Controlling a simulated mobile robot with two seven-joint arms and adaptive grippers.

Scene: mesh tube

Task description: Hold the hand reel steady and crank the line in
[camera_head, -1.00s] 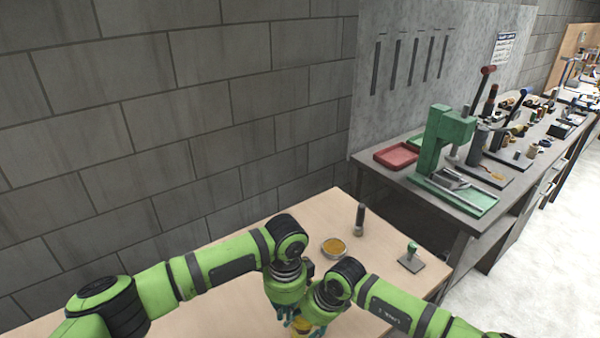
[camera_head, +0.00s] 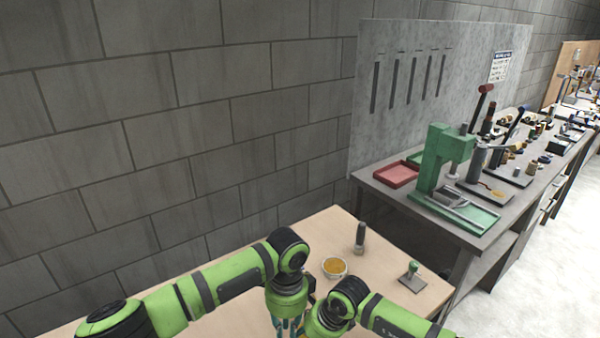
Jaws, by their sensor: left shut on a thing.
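My left gripper (camera_head: 285,328) points down at the bottom edge of the head view, with teal finger parts just showing. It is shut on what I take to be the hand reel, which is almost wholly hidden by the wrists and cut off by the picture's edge. My right wrist comes in from the right, close beside the left one. The right gripper's fingers are hidden or out of the picture, so its jaws cannot be made out. The crank and line cannot be made out.
On the wooden table (camera_head: 225,258) stand a round dish with amber contents (camera_head: 334,267), a dark upright cylinder (camera_head: 360,240) and a small green-topped tool on a plate (camera_head: 412,277). A cluttered workbench with a green press (camera_head: 438,160) stands at right. A block wall is behind.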

